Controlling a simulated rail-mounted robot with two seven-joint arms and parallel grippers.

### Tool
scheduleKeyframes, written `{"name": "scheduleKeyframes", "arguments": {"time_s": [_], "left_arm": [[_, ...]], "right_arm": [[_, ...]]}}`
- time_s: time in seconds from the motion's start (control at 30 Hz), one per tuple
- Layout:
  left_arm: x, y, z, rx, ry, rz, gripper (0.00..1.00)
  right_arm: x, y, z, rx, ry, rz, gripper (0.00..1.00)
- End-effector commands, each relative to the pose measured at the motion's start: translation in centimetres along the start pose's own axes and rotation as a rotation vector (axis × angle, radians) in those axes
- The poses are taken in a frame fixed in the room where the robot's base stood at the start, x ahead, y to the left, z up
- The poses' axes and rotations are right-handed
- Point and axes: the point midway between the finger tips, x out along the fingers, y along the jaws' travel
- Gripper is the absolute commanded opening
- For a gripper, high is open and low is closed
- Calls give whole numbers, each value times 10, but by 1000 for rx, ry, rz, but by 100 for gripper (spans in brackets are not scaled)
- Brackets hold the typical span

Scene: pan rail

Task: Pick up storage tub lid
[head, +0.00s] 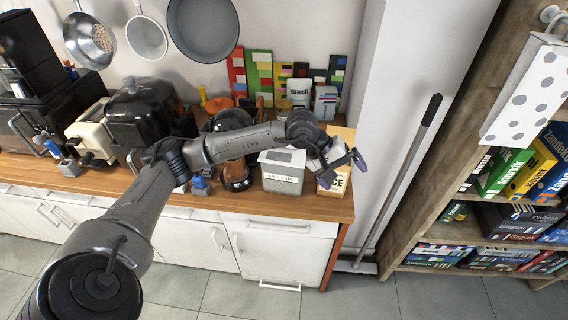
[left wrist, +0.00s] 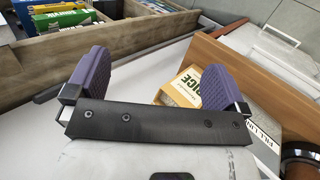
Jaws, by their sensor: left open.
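A white storage tub (head: 282,180) with "FILL LINE" lettering stands near the right end of the wooden counter. Its pale lid (head: 284,157) appears to lie on top, with a greyer patch in the middle. In the left wrist view, part of the tub (left wrist: 266,150) shows at the right edge, and its lid cannot be made out. My left gripper (head: 343,172) is open and empty, to the right of the tub, over the rice box by the counter's end. Its two purple-padded fingers (left wrist: 154,82) are spread apart in the left wrist view. My right gripper is out of view.
The rice box (head: 341,180) stands just right of the tub; it also shows behind the right finger (left wrist: 180,88). A dark brown jar (head: 237,184) stands left of the tub. Books and cartons (head: 325,100) stand behind. A broom (head: 400,185) leans past the counter's end, before a shelf (head: 425,205).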

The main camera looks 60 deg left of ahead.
Motion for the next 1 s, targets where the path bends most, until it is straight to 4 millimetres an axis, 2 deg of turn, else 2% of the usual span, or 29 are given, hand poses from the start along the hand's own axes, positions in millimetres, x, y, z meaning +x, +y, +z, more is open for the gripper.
{"name": "scheduleKeyframes", "arguments": {"time_s": [0.03,0.1,0.2,0.3,0.43,0.57,0.83,1.0], "left_arm": [[-17,-17,-31,76,101,-102,100],[-45,-36,-63,156,208,-246,100],[-86,-59,-96,220,318,-423,100],[-120,-76,-116,244,385,-557,100],[-148,-91,-130,250,428,-663,100],[-151,-103,-140,248,440,-707,100],[-121,-130,-161,248,440,-712,100],[-108,-139,-171,250,441,-709,100]], "right_arm": [[13,-1,4,0,0,0,43],[20,-1,6,1,0,-1,43],[27,-2,8,3,1,-3,43],[32,-4,9,6,2,-5,43],[35,-5,10,9,3,-8,43],[36,-6,10,11,4,-10,43],[34,-6,8,12,5,-12,43],[33,-6,8,11,6,-11,43]]}}
